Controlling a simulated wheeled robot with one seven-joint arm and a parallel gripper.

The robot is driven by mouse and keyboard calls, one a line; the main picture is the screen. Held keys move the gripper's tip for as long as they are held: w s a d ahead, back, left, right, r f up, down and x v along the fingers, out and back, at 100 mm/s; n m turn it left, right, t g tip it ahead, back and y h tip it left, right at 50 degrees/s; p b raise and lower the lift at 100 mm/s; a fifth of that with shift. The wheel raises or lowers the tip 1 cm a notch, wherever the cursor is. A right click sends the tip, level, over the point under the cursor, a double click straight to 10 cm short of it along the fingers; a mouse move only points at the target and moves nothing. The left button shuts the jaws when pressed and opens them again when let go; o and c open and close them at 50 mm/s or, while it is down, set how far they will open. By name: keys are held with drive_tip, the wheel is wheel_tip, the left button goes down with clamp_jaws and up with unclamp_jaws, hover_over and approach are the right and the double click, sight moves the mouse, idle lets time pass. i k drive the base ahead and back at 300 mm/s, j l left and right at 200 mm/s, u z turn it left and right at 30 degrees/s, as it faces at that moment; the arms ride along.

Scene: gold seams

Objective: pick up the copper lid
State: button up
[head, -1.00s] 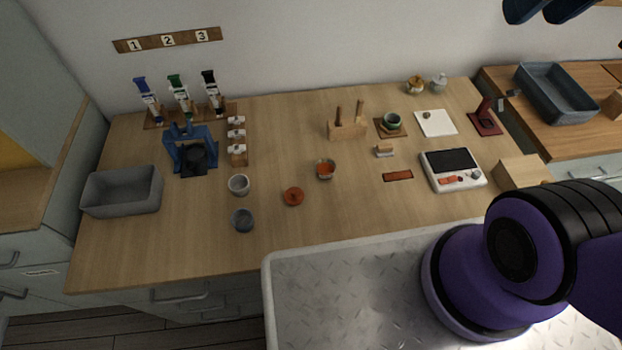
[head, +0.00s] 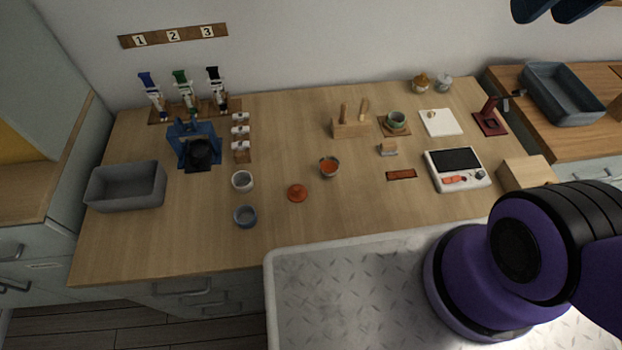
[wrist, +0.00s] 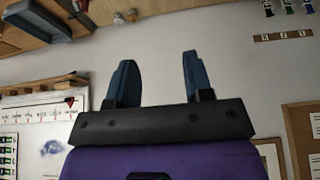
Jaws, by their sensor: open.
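The copper lid (head: 297,193) is a small round orange-brown disc with a knob. It lies flat on the wooden table, front of centre in the head view, beside a small pot with orange contents (head: 329,168). My gripper (wrist: 155,80) is open and empty in the wrist view, its two blue fingers spread and facing the wall. In the head view only part of it shows (head: 553,8), at the top right edge, high above the table and far from the lid. The lid is not in the wrist view.
A white cup (head: 242,181) and a grey-blue cup (head: 245,216) stand left of the lid. A grey bin (head: 125,187) and a blue press (head: 193,145) are further left. A white scale (head: 458,171) and wooden block (head: 525,172) stand right. The table in front of the lid is clear.

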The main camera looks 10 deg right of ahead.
sight(297, 193)
drive_tip(key=k+j+u, duration=0.25)
drive_tip(key=j, duration=0.3)
drive_tip(key=k+j+u, duration=0.15)
drive_tip(key=j, duration=0.15)
drive_tip(key=k+j+u, duration=0.15)
drive_tip(key=j, duration=0.15)
